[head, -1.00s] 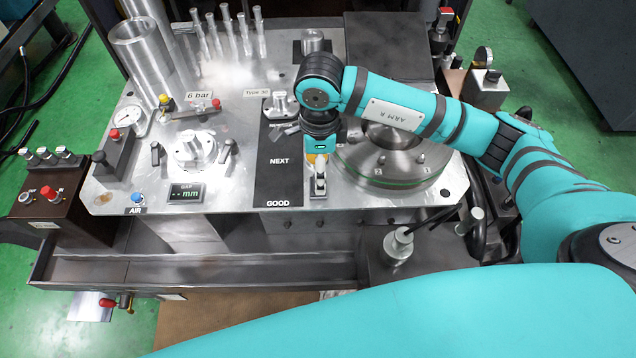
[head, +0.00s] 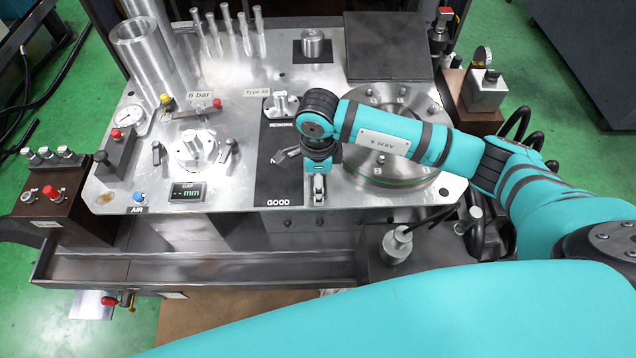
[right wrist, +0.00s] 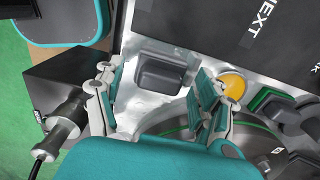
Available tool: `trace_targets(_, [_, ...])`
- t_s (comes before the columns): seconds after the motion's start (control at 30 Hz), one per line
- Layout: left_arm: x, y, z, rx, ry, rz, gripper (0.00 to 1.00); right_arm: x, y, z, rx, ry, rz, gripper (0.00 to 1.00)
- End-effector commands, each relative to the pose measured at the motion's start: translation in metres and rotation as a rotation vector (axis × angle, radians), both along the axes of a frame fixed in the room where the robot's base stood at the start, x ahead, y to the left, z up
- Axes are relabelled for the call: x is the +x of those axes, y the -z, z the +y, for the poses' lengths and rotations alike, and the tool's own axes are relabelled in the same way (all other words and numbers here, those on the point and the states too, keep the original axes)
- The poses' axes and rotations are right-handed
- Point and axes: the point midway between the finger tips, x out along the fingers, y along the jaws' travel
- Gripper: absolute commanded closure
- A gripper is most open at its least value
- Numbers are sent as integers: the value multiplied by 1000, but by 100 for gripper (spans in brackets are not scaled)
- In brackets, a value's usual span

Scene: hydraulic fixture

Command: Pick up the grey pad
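The grey pad (right wrist: 160,72), a dark rounded block, lies on the metal plate in the right wrist view. My right gripper (right wrist: 155,92) is open, with one finger on each side of the pad and visible gaps between. In the head view my right gripper (head: 318,186) is low over the plate, between the black mat and the round disc; it hides the pad there. My left gripper is not in view.
A yellow round piece (right wrist: 232,84) and a green-edged pad (right wrist: 268,101) lie just beyond one finger. The black mat (head: 278,190) is left of the gripper, the round metal disc (head: 400,170) right. The plate's front edge is close.

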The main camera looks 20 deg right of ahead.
Motion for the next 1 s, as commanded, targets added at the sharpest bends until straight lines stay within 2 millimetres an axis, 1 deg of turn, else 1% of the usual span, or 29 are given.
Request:
trace_targets(0.03, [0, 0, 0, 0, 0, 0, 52, 0, 0, 0, 0, 0, 0, 38])
trace_targets(0.07, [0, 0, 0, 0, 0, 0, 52, 0, 0, 0, 0, 0, 0, 41])
trace_targets(0.3, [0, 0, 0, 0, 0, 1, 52, 0, 0, 0, 0, 0, 0, 73])
trace_targets(0.37, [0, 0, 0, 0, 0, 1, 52, 0, 0, 0, 0, 0, 0, 80])
trace_targets(0.67, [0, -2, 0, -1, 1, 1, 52, 0, -4, 0, 0, 0, -1, 81])
trace_targets(0.83, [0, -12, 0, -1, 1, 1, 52, 1, -20, 0, -1, 0, -2, 81])
trace_targets(0.97, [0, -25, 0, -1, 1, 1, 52, 1, -42, -1, -1, 1, -2, 81])
trace_targets(1.0, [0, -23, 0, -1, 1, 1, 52, -5, -40, 7, 2, -6, 2, 81])
